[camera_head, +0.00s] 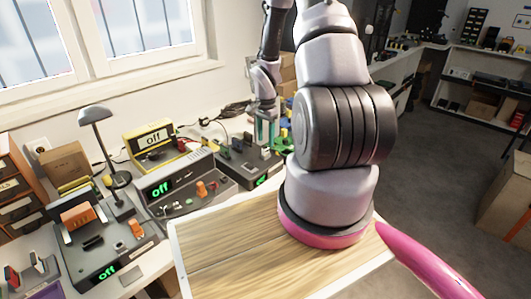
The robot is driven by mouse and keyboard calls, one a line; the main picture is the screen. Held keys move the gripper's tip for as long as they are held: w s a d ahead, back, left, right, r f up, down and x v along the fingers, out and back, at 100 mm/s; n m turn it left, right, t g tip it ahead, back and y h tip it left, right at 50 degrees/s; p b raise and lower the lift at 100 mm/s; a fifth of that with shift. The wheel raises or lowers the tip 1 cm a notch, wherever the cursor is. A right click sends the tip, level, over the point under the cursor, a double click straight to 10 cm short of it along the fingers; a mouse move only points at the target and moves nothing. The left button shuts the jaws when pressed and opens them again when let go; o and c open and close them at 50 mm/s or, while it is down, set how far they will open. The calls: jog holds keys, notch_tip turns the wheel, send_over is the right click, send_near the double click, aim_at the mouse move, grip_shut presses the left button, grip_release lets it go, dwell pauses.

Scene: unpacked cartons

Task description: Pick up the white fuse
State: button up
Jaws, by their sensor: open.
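My gripper (265,134) is small in the view, at the back of the workbench, pointing down with teal fingers over the dark panel device (238,165). Its jaws are open. I cannot make out a white fuse for certain; it is too small to tell, or hidden by my gripper or my arm. Green and yellow parts (280,140) stand just right of the fingers. I cannot tell whether the fingers touch anything.
A desk lamp (96,114) stands at left behind another device (107,262). A wooden board (225,245) in front is bare. Grey floor (440,150) lies open at right, with a carton (507,205).

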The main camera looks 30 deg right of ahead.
aim_at(265, 148)
notch_tip(265, 148, down, 4)
jog(key=shift+s+a+f, duration=0.1)
jog(key=shift+f, duration=0.1)
grip_shut()
dwell(1.4)
